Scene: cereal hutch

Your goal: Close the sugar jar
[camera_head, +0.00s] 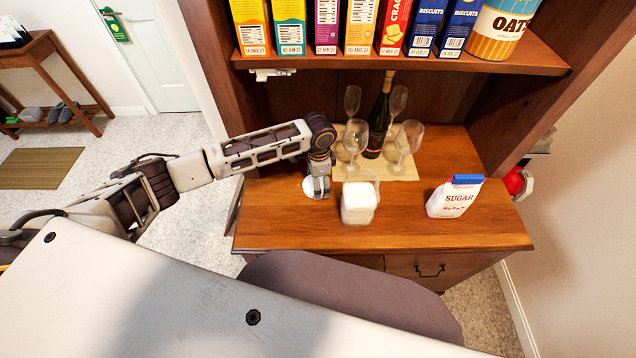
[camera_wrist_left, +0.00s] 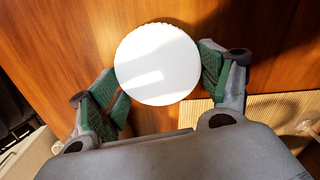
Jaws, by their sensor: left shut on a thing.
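The sugar jar (camera_head: 358,206) stands on the wooden counter, a clear jar with white contents and its top uncovered. A round white lid (camera_head: 308,188) is just left of the jar, partly hidden by my left gripper (camera_head: 318,190). In the left wrist view the lid (camera_wrist_left: 157,64) sits between the two green-padded fingers of my left gripper (camera_wrist_left: 163,88), which is shut on its edges. The lid is at or close to the counter surface; I cannot tell whether it touches. My right gripper is not in view.
A sugar carton (camera_head: 454,197) with a blue top stands right of the jar. Behind are several wine glasses (camera_head: 405,142) and a dark bottle (camera_head: 379,120) on a mat (camera_head: 397,170). A shelf (camera_head: 400,66) with cereal boxes overhangs the back. The front right counter is clear.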

